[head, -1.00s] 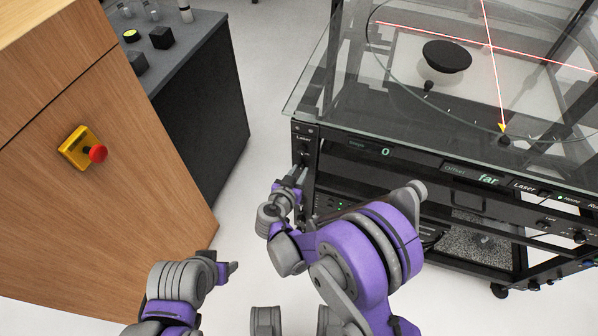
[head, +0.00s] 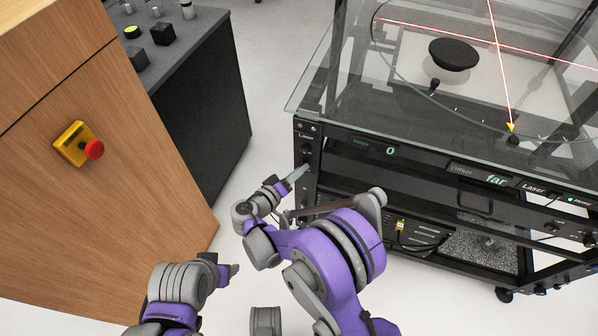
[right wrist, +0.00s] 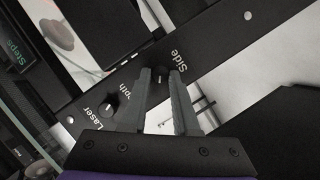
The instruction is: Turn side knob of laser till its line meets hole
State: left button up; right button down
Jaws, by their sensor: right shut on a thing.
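The side knob (right wrist: 160,74), a small black knob by the label "Side", sits on the black front post of the turntable rack. My right gripper (right wrist: 160,72) is shut on it, one finger on each side; the head view shows this gripper (head: 301,172) at the rack's left corner. The red laser lines (head: 502,75) cross on the glass turntable at the upper right. One runs down to a yellow pointer (head: 511,127) near the front edge. I cannot make out the hole clearly. My left gripper (head: 232,270) hangs low, touching nothing; its jaws are unclear.
A second knob (right wrist: 111,106) sits close beside my right fingers, by the "Laser" lettering. The glass top (head: 340,110) overhangs the rack. A wooden cabinet with a red emergency button (head: 94,150) stands at the left. Open floor lies between cabinet and rack.

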jog(key=shift+a+f+n+t+h+b, duration=0.15)
jog(key=shift+n+t+h+b, duration=0.3)
jog(key=shift+n, duration=0.85)
jog(key=shift+d+f+n+t+h+b, duration=0.15)
jog(key=shift+n+h+b, duration=0.5)
jog(key=shift+n, duration=0.65)
jog(key=shift+a+f+n+t+h+b, duration=0.15)
jog(key=shift+n+t+h+b, duration=0.4)
jog(key=shift+n, duration=0.75)
jog(key=c, duration=0.7)
grip_release()
jog(key=shift+o, duration=0.2)
